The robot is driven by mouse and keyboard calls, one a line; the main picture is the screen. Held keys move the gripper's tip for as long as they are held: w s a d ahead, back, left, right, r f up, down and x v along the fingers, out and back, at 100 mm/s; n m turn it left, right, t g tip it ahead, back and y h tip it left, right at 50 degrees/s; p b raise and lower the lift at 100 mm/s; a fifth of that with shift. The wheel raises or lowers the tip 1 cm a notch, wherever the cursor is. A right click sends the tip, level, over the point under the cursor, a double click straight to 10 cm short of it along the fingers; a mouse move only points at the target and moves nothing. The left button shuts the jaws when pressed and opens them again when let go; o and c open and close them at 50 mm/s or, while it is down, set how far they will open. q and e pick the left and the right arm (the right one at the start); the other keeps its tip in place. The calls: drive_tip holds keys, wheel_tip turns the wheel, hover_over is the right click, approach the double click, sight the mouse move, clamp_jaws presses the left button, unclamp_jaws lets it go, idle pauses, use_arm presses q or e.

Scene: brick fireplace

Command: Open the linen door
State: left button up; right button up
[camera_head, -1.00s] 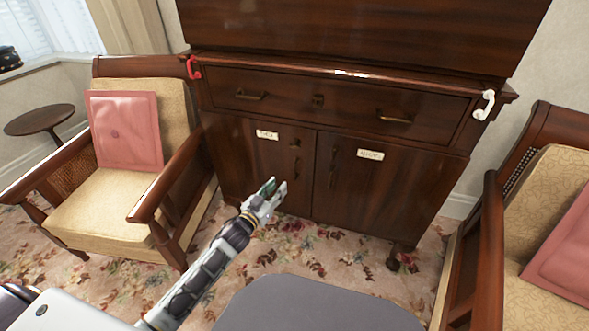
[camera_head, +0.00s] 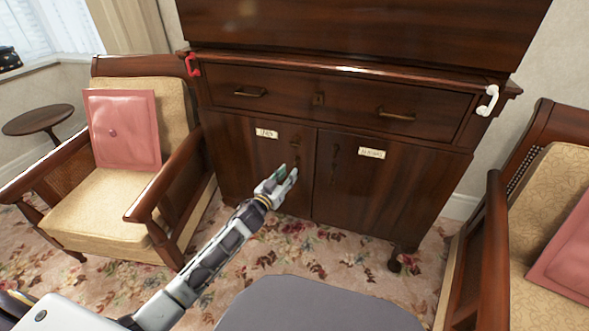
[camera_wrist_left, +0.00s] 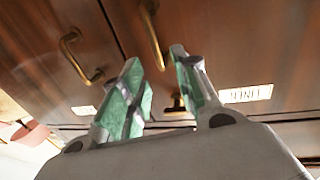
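The linen door (camera_head: 238,154) is the left of two lower doors in a dark wooden cabinet, and it looks closed. Its white label (camera_head: 267,133) also shows upside down in the left wrist view (camera_wrist_left: 246,94). The door's brass handle (camera_wrist_left: 153,35) is upright, near the inner edge. My left gripper (camera_head: 287,174) is in front of this door, just beside the handle. In the left wrist view the fingers (camera_wrist_left: 157,72) are open and apart, with nothing between them; the handle lies just beyond the tips. My right gripper is not in view.
The right door (camera_head: 375,190) has its own handle (camera_wrist_left: 77,55) and label (camera_head: 371,153). A wide drawer (camera_head: 320,97) sits above. Armchairs stand at the left (camera_head: 120,215) and right (camera_head: 555,215). Floral carpet (camera_head: 330,260) lies before the cabinet.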

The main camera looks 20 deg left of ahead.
use_arm(q)
drive_tip(key=shift+b+x, duration=0.8)
drive_tip(key=shift+x, duration=2)
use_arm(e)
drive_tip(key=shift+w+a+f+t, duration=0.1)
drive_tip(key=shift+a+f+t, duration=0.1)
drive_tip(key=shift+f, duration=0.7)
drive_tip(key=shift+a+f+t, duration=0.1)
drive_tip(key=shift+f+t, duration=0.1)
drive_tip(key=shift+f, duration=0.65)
use_arm(q)
drive_tip(key=shift+c, duration=0.5)
clamp_jaws()
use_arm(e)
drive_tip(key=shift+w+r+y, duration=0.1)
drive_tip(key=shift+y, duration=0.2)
use_arm(q)
drive_tip(key=shift+d, duration=0.1)
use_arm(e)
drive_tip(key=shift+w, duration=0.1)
